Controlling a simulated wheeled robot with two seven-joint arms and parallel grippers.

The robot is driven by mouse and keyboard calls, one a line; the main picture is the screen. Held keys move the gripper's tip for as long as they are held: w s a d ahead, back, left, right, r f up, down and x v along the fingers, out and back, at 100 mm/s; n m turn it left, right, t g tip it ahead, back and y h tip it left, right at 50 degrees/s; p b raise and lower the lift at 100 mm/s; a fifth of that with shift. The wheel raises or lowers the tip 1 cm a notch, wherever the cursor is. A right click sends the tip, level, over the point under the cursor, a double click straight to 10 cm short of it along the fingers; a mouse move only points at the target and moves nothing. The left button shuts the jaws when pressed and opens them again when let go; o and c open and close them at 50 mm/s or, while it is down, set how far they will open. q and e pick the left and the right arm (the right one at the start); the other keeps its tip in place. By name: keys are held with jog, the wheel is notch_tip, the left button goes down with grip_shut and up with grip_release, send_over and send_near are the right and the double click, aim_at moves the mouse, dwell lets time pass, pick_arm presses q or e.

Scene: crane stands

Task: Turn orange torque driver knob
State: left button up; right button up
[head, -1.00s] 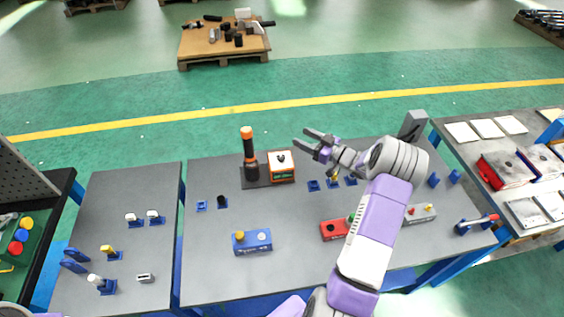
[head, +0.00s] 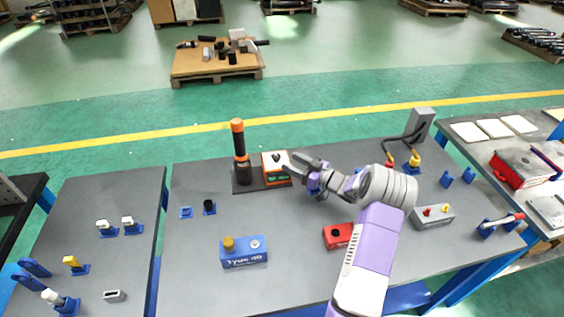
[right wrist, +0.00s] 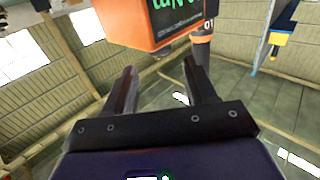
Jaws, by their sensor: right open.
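In the right wrist view, the unit's orange casing with green lettering (right wrist: 150,28) is above and ahead of the open fingers (right wrist: 160,76). My left gripper is out of view.
A blue box (head: 244,257) with a yellow knob, a red box (head: 338,236) and a grey box (head: 433,217) with small knobs stand nearer the front. Small blue-based switches (head: 209,208) stand left of the unit.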

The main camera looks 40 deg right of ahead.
aim_at(280, 157)
jog(key=x, duration=0.5)
jog(key=shift+w+b, duration=0.1)
jog(key=shift+b, duration=0.25)
jog(key=shift+a, duration=0.1)
jog(key=c, duration=1)
